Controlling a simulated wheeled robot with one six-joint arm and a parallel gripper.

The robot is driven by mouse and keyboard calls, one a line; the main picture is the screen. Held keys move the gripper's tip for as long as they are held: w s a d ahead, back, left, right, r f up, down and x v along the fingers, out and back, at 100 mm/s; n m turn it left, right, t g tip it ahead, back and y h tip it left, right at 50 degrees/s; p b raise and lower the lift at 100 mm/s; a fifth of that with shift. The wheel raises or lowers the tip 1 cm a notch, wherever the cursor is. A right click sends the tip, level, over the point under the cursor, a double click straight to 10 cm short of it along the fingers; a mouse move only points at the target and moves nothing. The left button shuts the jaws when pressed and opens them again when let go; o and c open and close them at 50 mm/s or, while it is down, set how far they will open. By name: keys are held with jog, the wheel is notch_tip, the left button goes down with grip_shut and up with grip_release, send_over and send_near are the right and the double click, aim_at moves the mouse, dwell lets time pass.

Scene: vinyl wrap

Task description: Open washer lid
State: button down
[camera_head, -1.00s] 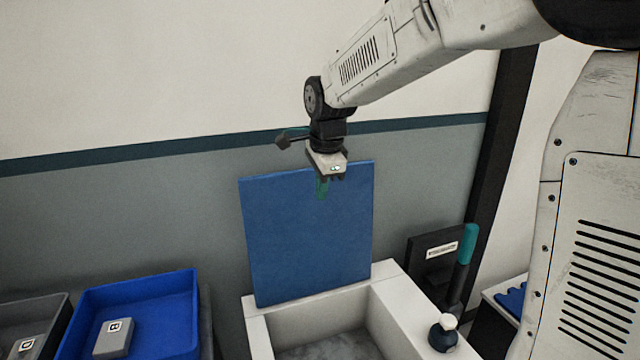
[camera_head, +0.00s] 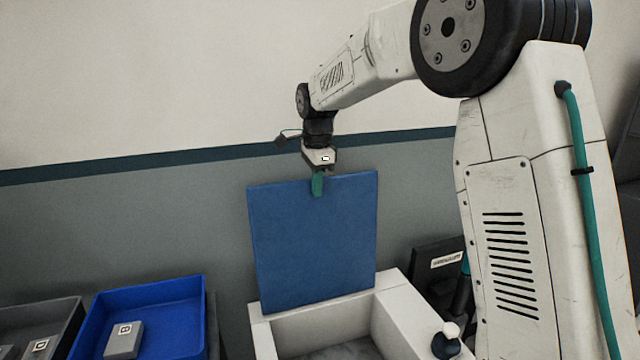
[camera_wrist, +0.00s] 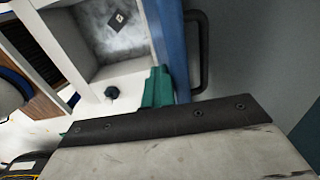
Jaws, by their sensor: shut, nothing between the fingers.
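The blue washer lid (camera_head: 315,245) stands upright, open, at the back of the white washer tub (camera_head: 395,310). My gripper (camera_head: 318,186) is shut and empty, pointing down at the lid's top edge, its teal fingertips overlapping the lid's front face in the head view. In the wrist view the shut teal fingers (camera_wrist: 157,90) are beside the blue lid (camera_wrist: 173,45), on the tub side; whether they touch it I cannot tell. A dark handle (camera_wrist: 201,50) sits on the lid's other side. The open tub shows a grey marbled inside (camera_wrist: 118,45) with a small dark marked block (camera_wrist: 119,20).
A blue bin (camera_head: 150,300) with a grey block (camera_head: 124,340) stands left of the washer, with a grey bin (camera_head: 30,322) beyond it. A dark bottle with a white top (camera_head: 448,338) is at the tub's right. The wall is close behind the lid.

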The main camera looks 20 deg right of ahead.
jog(key=shift+w+d+r+t, duration=0.1)
jog(key=shift+w+r+t, duration=0.35)
jog(key=shift+w, duration=0.45)
jog(key=shift+w+r, duration=0.2)
jog(key=shift+r, duration=0.4)
jog(key=shift+g, duration=0.25)
jog(key=r, duration=0.7)
jog(key=shift+s+r, duration=0.1)
jog(key=shift+s, duration=0.25)
jog(key=s+d+f+n, duration=0.1)
jog(key=s+f+n, duration=0.2)
jog(key=s, duration=1.1)
jog(key=s+d+f+n, duration=0.1)
jog(key=s+f+n, duration=0.2)
jog(key=s+n, duration=0.6)
jog(key=s+d+f+n, duration=0.1)
jog(key=s+f+n, duration=0.2)
jog(key=s, duration=1.6)
jog(key=n, duration=0.3)
jog(key=shift+s+f, duration=0.25)
jog(key=shift+f, duration=0.15)
